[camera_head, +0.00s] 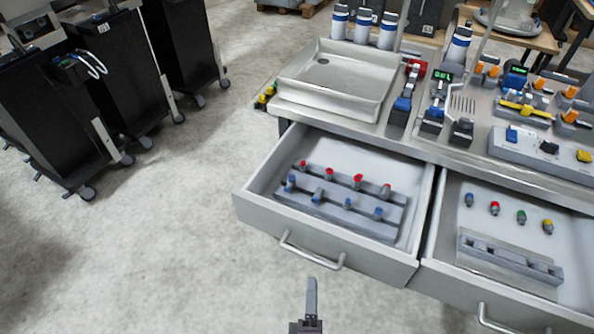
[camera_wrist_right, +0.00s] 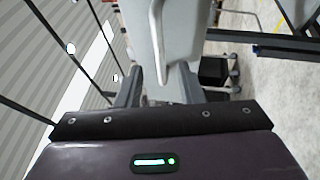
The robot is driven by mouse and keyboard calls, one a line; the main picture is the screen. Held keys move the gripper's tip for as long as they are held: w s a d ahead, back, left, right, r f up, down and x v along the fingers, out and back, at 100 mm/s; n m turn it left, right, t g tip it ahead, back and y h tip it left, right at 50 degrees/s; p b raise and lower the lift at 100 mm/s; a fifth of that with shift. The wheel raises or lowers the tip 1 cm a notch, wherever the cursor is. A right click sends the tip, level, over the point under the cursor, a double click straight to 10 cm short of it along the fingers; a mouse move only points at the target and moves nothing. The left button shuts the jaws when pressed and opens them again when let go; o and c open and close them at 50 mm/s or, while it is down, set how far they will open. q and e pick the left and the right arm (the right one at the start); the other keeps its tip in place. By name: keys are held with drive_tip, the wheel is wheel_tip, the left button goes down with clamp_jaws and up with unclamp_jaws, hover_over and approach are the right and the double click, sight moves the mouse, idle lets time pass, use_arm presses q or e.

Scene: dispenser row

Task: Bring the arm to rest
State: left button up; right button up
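My right gripper (camera_head: 311,298) shows at the bottom centre of the head view, in front of the left open drawer and apart from its handle (camera_head: 311,252). In the right wrist view its two fingers (camera_wrist_right: 160,78) stand apart with nothing held between them. A pale grey panel with a curved handle (camera_wrist_right: 156,35) lies beyond the fingers; it looks like a drawer front. My left gripper is not in view.
The left drawer (camera_head: 250,205) and right drawer (camera_head: 440,262) stand pulled out, holding small coloured parts and racks. The counter carries a steel tray (camera_head: 335,75), bottles and dispensers. Black carts (camera_head: 115,90) stand at the left. The floor (camera_head: 170,220) between is clear.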

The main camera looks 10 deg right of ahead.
drive_tip(key=s+d+f+m+g+y, duration=0.2)
drive_tip(key=f+g, duration=0.2)
drive_tip(key=f, duration=0.8)
drive_tip(key=s+d+f+m+g+y, duration=0.2)
drive_tip(key=d+f+m+g, duration=0.15)
drive_tip(key=f, duration=0.85)
drive_tip(key=s+d+f+m+g, duration=0.4)
drive_tip(key=s+d+f+g, duration=0.1)
drive_tip(key=s+f, duration=0.3)
drive_tip(key=s+d+f+m+g, duration=0.4)
drive_tip(key=s+d+f+g, duration=0.1)
drive_tip(key=s+f, duration=0.4)
drive_tip(key=shift+s+m+g, duration=0.35)
drive_tip(key=shift+s+g, duration=0.2)
drive_tip(key=shift+s, duration=0.45)
